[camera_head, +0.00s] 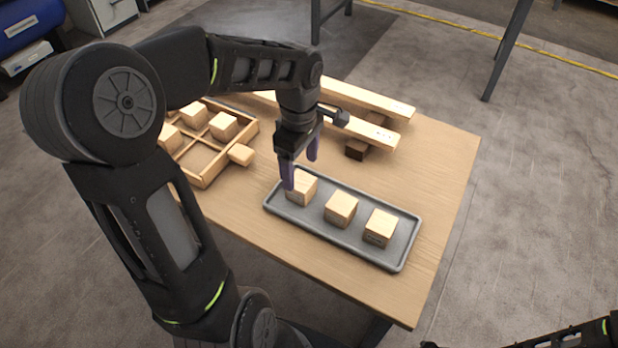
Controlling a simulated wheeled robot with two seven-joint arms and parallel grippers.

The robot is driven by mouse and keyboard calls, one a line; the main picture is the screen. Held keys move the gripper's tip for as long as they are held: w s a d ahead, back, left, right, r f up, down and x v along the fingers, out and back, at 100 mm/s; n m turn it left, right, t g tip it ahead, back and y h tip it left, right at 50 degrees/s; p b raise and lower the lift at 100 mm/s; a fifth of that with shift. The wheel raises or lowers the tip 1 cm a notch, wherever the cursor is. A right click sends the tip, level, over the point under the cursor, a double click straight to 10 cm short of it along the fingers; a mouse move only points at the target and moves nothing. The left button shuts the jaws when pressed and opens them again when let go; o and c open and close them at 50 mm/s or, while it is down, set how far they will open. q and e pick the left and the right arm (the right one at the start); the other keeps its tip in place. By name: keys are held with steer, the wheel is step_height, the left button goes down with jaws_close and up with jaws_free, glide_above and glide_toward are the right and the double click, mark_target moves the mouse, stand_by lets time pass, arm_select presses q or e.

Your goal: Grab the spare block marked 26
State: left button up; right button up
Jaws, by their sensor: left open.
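Three light wooden blocks stand in a row in a grey tray (328,240) on the table: a left block (303,190), a middle block (341,208) and a right block (380,227). Their front faces carry small labels, too small to read, so I cannot tell which is 26. My left gripper (301,178) is open and empty, pointing down at the left block. One purple finger is in front of that block and overlaps it in the picture; I cannot tell whether they touch. Of my right arm, only a dark part shows at the bottom right edge; its gripper is out of view.
A wooden divided box (207,184) with several blocks stands left of the tray. A loose block (241,154) lies at its right side. Pale wooden beams (366,97) rest on dark supports behind the gripper. The table's right side (435,190) is clear.

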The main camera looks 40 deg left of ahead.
mark_target(301, 180)
arm_select(q)
steer(key=shift+s, duration=0.1)
step_height(301, 180, down, 2)
steer(key=shift+f, duration=0.3)
steer(key=shift+w+f, duration=0.2)
steer(key=shift+f, duration=2.45)
steer(key=c, duration=1.5)
